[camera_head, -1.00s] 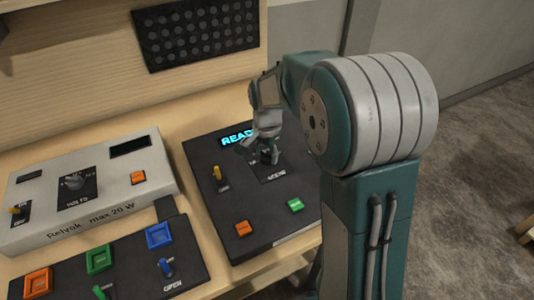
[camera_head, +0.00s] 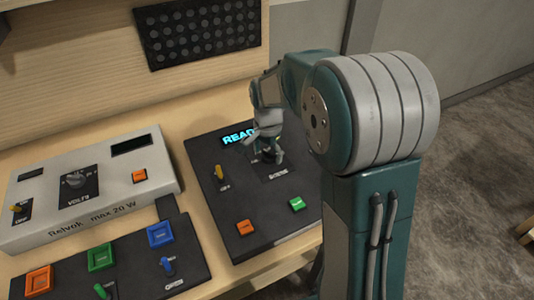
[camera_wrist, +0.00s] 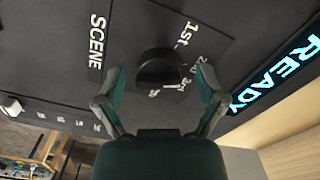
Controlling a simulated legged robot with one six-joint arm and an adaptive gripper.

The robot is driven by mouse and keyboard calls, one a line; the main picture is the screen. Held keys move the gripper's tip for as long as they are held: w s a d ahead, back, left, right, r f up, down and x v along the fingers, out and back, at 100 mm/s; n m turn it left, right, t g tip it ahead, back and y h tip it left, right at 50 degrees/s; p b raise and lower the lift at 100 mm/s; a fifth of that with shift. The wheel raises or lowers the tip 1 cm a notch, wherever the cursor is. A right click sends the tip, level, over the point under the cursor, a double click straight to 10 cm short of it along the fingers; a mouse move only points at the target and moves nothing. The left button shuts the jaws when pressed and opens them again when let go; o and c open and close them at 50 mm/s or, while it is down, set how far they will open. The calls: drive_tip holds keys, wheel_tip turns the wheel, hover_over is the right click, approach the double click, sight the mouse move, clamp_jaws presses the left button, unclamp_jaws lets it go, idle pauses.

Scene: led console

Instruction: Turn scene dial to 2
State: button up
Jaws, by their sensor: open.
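The black scene dial (camera_wrist: 158,68) is on a dark plate with the label SCENE at its left in the wrist view. A white mark shows at the dial's lower right edge, near printed position labels that are partly hidden. "1st" is readable, the others are not clear. My gripper (camera_wrist: 160,88) is open, with one finger on each side of the dial and visible gaps between fingers and dial. In the head view my gripper (camera_head: 264,150) is over the dial on the black console (camera_head: 270,220) and mostly hides it.
The console has a lit READY display (camera_head: 238,135), a yellow switch (camera_head: 219,173), an orange button (camera_head: 244,227) and a green button (camera_head: 297,204). A grey power box (camera_head: 80,215) and a panel of coloured buttons (camera_head: 125,270) are at the left.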

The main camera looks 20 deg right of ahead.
sight(267, 153)
wheel_tip(267, 153, up, 12)
idle(0.4)
idle(0.3)
drive_tip(key=s+r+n+t, duration=0.2)
drive_tip(key=s+n+t, duration=0.3)
drive_tip(key=s, duration=1.8)
drive_tip(key=n, duration=0.5)
drive_tip(key=shift+n+t, duration=0.3)
drive_tip(key=shift+n, duration=0.1)
drive_tip(key=shift+d, duration=0.15)
